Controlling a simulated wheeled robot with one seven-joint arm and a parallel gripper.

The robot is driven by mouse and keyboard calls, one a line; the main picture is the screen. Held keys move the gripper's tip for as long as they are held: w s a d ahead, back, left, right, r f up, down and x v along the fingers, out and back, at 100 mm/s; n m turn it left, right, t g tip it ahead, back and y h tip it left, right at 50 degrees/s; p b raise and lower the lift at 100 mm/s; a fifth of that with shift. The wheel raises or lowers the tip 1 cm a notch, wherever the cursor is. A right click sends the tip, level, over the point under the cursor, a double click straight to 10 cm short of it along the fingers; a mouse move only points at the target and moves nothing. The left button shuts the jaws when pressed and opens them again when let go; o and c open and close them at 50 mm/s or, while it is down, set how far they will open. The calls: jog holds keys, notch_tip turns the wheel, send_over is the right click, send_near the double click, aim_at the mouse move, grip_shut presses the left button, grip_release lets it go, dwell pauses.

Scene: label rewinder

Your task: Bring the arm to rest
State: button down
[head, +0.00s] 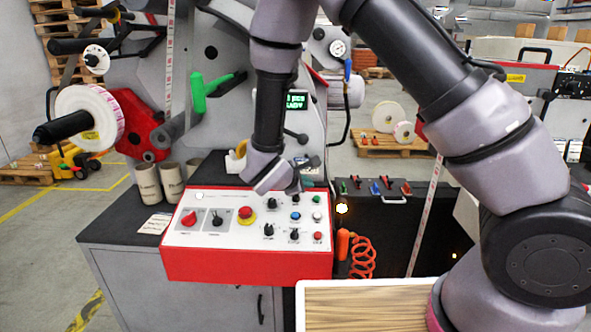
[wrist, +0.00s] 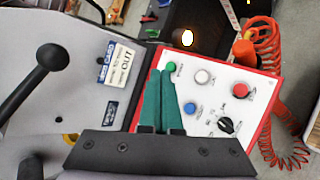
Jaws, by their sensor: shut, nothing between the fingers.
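My gripper (wrist: 161,76) shows in the wrist view as two green fingers side by side, shut and empty. They point over the control panel (wrist: 262,92), which has a white face, a red rim, several buttons and a black knob. I cannot tell how far the fingertips are from the panel. In the head view my arm reaches in from the right and bends down over the back of the same control panel (head: 215,262). The fingers are hidden there behind my wrist.
The label machine rises behind the panel, with a white label roll (head: 91,117) at left. Cardboard cores (head: 148,182) stand left of the panel. An orange coiled hose (head: 362,257) hangs right of it. A wood-topped surface (head: 365,308) lies at the front. A black lever (wrist: 52,57) stands near my gripper.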

jog(key=s+d+r+m+g, duration=0.3)
jog(key=d+r+m, duration=0.3)
jog(key=d+r, duration=0.25)
jog(key=s+d+r+m+g, duration=0.35)
jog(key=d+r+m, duration=0.4)
jog(key=d, duration=0.25)
jog(key=s+d+r+m+t+y, duration=0.3)
jog(key=s+r+m+y, duration=0.4)
jog(key=s+r, duration=0.5)
notch_tip(320, 180, up, 3)
jog(key=shift+s+r+m+t+y, duration=0.15)
jog(key=shift+s+m+t+y, duration=0.2)
jog(key=shift+m, duration=0.7)
jog(key=shift+w, duration=0.1)
